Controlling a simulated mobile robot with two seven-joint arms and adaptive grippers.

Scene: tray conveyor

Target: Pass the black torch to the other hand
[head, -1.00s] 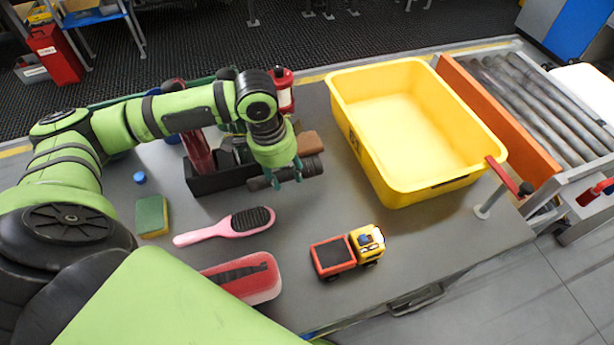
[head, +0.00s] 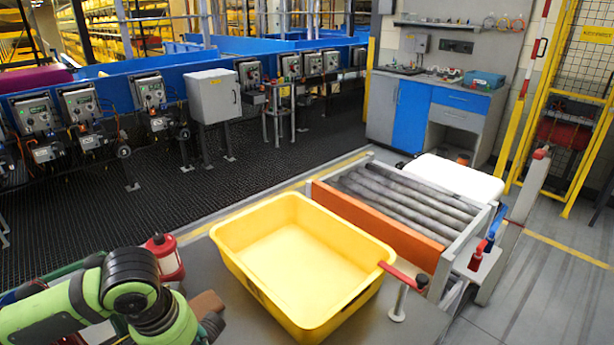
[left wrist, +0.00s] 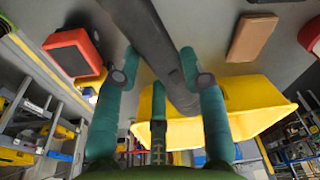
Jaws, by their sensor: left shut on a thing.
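My left gripper (left wrist: 158,72) has teal fingers closed around the dark body of the black torch (left wrist: 152,38) in the left wrist view. The torch runs lengthwise between the fingers, from the top edge down past the fingertips. In the head view, the left arm comes in at the lower left and its fingers are cut off or hidden at the bottom. A dark end of what looks like the torch (head: 212,325) shows beside the arm there. My right gripper is not in either view.
A yellow tote (head: 240,272), empty, stands on the grey table. A brown block (head: 207,302) and a red lantern (head: 166,258) are close to my left arm. A roller conveyor (head: 405,200) with an orange side lies beyond the tote.

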